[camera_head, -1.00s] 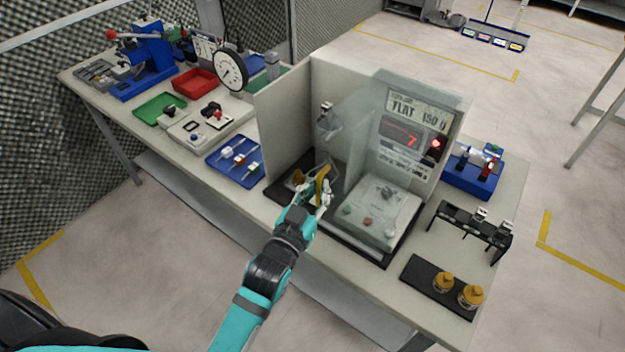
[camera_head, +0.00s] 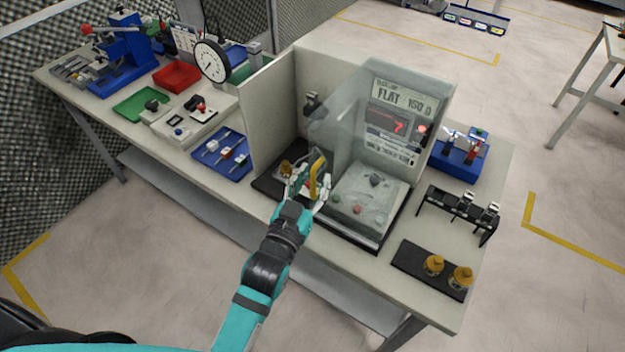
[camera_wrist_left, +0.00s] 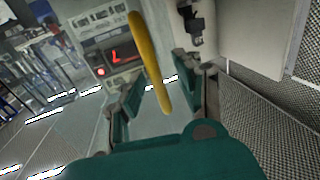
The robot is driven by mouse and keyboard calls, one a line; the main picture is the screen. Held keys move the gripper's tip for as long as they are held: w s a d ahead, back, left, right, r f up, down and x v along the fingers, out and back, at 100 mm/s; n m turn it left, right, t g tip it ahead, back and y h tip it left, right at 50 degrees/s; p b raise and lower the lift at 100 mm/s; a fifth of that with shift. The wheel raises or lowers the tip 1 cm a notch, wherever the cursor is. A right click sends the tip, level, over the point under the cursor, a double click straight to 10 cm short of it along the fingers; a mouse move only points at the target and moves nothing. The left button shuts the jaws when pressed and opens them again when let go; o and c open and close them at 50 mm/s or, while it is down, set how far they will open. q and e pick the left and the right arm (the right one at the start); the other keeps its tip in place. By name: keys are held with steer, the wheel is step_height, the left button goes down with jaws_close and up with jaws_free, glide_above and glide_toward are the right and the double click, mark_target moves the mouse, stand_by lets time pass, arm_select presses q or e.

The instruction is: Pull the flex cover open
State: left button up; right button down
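The flex cover (camera_head: 345,108) is a clear, see-through panel in the walled bay of the bench, in front of the lit display. Its yellow handle (camera_head: 320,172) stands at the cover's lower left side. My left gripper (camera_head: 308,186) is at this handle. In the left wrist view the yellow handle (camera_wrist_left: 150,62) passes between the two spread fingers of my left gripper (camera_wrist_left: 150,92). A gap shows beside the handle, so the fingers are not closed on it. The cover's edges are faint and its exact angle is hard to tell. My right gripper is out of view.
A grey box with buttons (camera_head: 368,196) sits in the bay beside the display (camera_head: 400,112). A beige side wall (camera_head: 272,125) bounds the left. A black rack (camera_head: 458,212) and a dark tray with orange-topped jars (camera_head: 425,272) stand to the right. A blue tray (camera_head: 222,155) lies left.

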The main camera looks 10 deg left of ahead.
arm_select(q)
steer(key=shift+s, duration=0.1)
steer(key=s+a, duration=0.1)
steer(key=s, duration=1)
steer(key=shift+s+a, duration=0.35)
steer(key=shift+a, duration=0.05)
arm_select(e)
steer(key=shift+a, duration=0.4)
